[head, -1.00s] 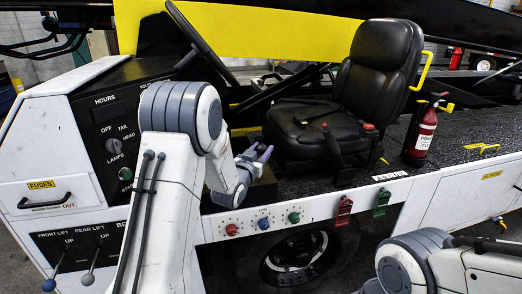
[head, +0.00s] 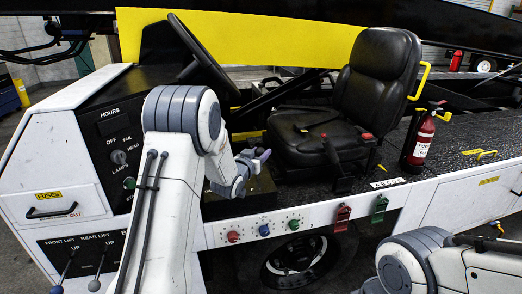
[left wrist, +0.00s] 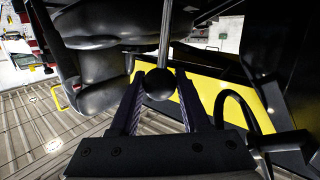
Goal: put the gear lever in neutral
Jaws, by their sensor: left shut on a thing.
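The gear lever shows in the left wrist view as a thin metal rod (left wrist: 166,35) with a round black knob (left wrist: 159,84). The knob sits between the two ridged fingers of my left gripper (left wrist: 160,92), which is shut on it. In the head view my left gripper (head: 259,158) is beside the steering column, left of the driver's seat. The lever itself cannot be made out there, and its base and gear marks are hidden. My right arm enters at the lower right of the head view, with its gripper out of view.
The black seat (head: 384,70) stands right of my left gripper and the steering wheel (head: 196,55) is behind my arm. Below are red (head: 233,237), blue (head: 264,230) and green (head: 293,224) knobs. A fire extinguisher (head: 420,138) stands right of the seat.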

